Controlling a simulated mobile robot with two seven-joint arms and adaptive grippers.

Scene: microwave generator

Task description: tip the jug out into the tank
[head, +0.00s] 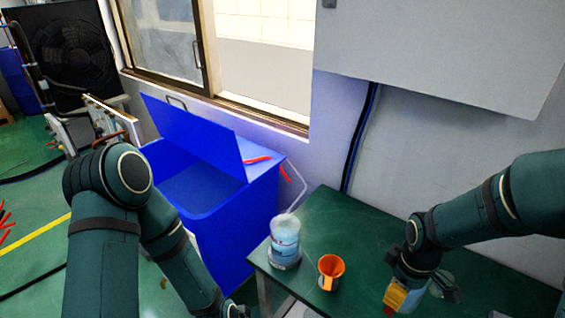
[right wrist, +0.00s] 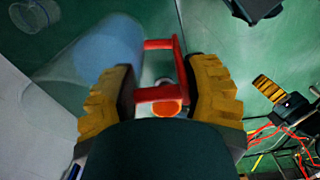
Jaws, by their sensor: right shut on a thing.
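The blue tank (head: 235,215) stands left of the green table with its lid (head: 195,130) raised. My right gripper (head: 402,298) is low over the right part of the table, far from the tank. In the right wrist view its yellow fingers (right wrist: 160,98) are shut on the red handle of the jug (right wrist: 108,50), which has a clear wall with blue in it. In the head view the jug (head: 440,283) is mostly hidden behind the gripper. My left arm reaches down in front of the tank; its fingers are cut off at the bottom edge.
A clear container with pale blue contents (head: 285,240) stands at the table's left edge, beside an orange funnel-like cup (head: 331,268). A grey cabinet (head: 450,45) hangs above the table. The back of the green table (head: 370,225) is clear.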

